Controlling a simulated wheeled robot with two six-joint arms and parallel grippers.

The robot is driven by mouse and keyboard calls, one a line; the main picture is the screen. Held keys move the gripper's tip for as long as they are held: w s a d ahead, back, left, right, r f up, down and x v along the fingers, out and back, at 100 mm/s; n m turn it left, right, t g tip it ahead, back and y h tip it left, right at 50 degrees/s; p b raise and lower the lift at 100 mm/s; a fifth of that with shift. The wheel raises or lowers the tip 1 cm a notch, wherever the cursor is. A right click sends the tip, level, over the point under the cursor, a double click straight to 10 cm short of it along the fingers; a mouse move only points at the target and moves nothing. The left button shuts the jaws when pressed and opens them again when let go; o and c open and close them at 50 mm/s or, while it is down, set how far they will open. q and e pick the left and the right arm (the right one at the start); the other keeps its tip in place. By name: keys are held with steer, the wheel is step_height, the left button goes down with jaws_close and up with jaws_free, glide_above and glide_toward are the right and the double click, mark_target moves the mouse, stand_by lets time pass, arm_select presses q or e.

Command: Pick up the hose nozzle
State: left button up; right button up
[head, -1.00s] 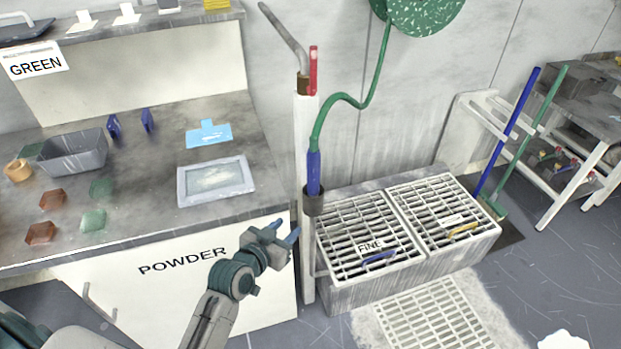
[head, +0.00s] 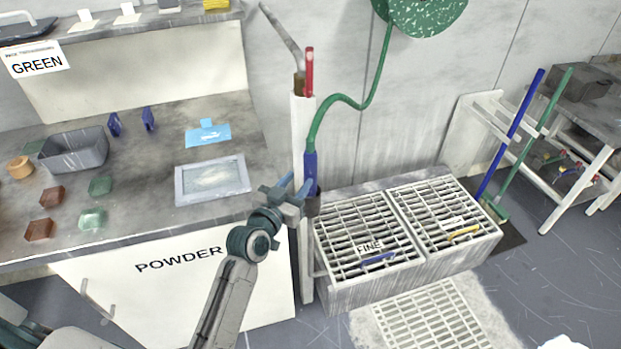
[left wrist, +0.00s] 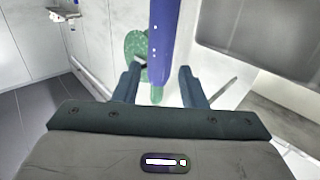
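The hose nozzle (head: 310,168) is blue and hangs upright at the end of a green hose (head: 343,98), with its lower end in a dark holder on a white post (head: 301,130). My left gripper (head: 295,185) is at the nozzle's left side in the head view. In the left wrist view the nozzle (left wrist: 162,40) comes down between the two spread fingers of my left gripper (left wrist: 160,88), with gaps on both sides. Whether it sits fully between the fingertips in depth is hard to tell. My right gripper is not in view.
The workbench (head: 225,110) with a grey bin (head: 75,152) and a framed tray (head: 212,181) is at the left. A grated sink (head: 400,269) stands right of the post. A red-handled valve (head: 309,72) is above the nozzle.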

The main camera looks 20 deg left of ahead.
mark_target(307, 168)
arm_select(q)
steer(key=shift+w+d+r, duration=0.1)
steer(key=shift+w+r, duration=0.05)
steer(key=shift+w, duration=0.5)
steer(key=w, duration=0.1)
steer(key=w+p, duration=0.1)
steer(key=w, duration=0.2)
steer(key=shift+w+d+r+p, duration=0.15)
steer(key=shift+w+d+p, duration=0.05)
steer(key=shift+d+p, duration=0.2)
steer(key=shift+w, duration=0.15)
jaws_close()
